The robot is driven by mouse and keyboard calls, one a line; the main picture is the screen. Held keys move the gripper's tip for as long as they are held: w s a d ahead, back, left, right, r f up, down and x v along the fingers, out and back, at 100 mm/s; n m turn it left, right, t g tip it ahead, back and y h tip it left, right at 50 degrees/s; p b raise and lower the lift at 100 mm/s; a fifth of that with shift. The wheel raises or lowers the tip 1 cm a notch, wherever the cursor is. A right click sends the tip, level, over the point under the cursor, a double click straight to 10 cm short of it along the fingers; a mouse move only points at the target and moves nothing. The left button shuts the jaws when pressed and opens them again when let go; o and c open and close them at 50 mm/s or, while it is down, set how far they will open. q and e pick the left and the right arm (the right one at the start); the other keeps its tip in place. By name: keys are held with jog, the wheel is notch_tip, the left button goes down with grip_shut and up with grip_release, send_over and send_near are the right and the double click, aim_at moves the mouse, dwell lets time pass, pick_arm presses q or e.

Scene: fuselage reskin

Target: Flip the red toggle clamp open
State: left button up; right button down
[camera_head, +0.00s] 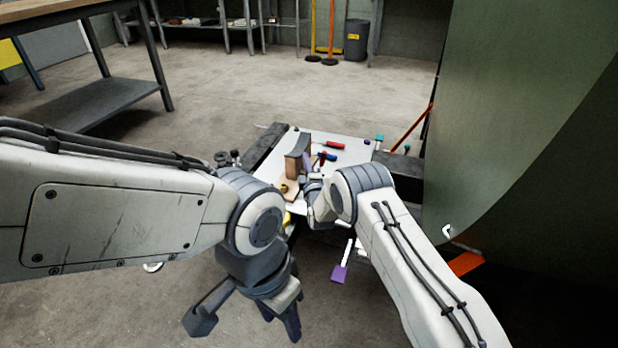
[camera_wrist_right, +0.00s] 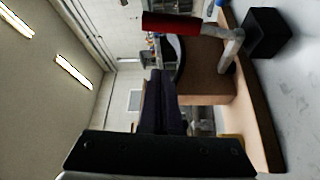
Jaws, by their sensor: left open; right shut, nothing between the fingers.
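The red toggle clamp's handle (camera_wrist_right: 172,23) shows at the top of the right wrist view, joined to a grey metal arm (camera_wrist_right: 231,46). It lies beside a brown wooden fixture (camera_wrist_right: 205,75) with a curved dark top. My right gripper (camera_wrist_right: 157,76) is shut and empty, its dark fingers just below the handle in the picture; a small gap seems to show between them. In the head view, my right gripper (camera_head: 312,192) is beside the fixture (camera_head: 293,168), partly hidden by its wrist. My left gripper (camera_head: 284,318) hangs low over the floor, open and empty.
The fixture stands on a white-topped table (camera_head: 352,150) with a red-handled tool (camera_head: 334,145) on it. A black block (camera_wrist_right: 266,34) sits by the clamp. A large green curved panel (camera_head: 520,110) rises at the right. A workbench (camera_head: 95,100) stands at the left; floor between is open.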

pick_arm(q)
jog(key=shift+f+b, duration=0.8)
jog(key=shift+f, duration=0.35)
pick_arm(e)
jog(key=shift+w+d+f, duration=0.15)
jog(key=shift+d, duration=0.8)
jog(key=shift+w+d+f, duration=0.1)
jog(key=shift+d+f, duration=0.05)
jog(key=shift+d, duration=0.75)
